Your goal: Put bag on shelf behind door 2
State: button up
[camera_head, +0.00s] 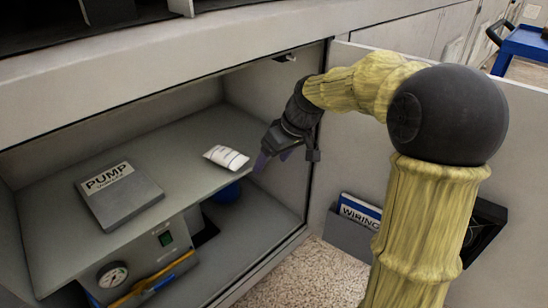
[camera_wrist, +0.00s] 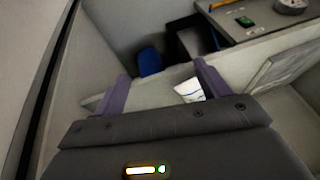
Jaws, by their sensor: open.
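A small white bag (camera_head: 226,157) lies on the grey shelf (camera_head: 175,165) inside the open cabinet, near the shelf's right front edge. In the wrist view the bag (camera_wrist: 189,90) shows just beyond one finger, partly hidden by it. My gripper (camera_head: 272,160) is to the right of the bag, apart from it, with its purple fingers spread and nothing between them. In the wrist view the fingers (camera_wrist: 163,84) are wide apart. The cabinet door (camera_head: 345,120) stands open at the right; no door number is legible.
A grey box or binder marked PUMP (camera_head: 118,195) lies on the shelf to the left. Below are a unit with a gauge (camera_head: 113,274) and a blue object (camera_head: 226,193). A door pocket holds a WIRING booklet (camera_head: 360,211). A blue cart (camera_head: 525,42) stands at the far right.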

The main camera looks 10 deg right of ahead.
jog(key=s+d+f+m+h, duration=0.2)
jog(key=s+f, duration=0.3)
jog(key=s, duration=0.4)
jog(key=s+d+f+m+h, duration=0.2)
jog(key=s+f+m, duration=0.2)
jog(key=s, duration=0.5)
notch_tip(320, 180, down, 2)
jog(key=shift+d+f, duration=0.15)
jog(key=shift+d, duration=0.15)
jog(key=shift+s, duration=0.1)
jog(key=w+p+v, duration=0.2)
jog(key=p+v, duration=0.8)
jog(key=w+r+p+v, duration=0.1)
jog(key=w+p+v, duration=0.1)
jog(key=p+v, duration=0.8)
jog(key=shift+a+p, duration=0.15)
jog(key=shift+p, duration=0.2)
jog(key=shift+w, duration=0.1)
jog(key=shift+c, duration=0.2)
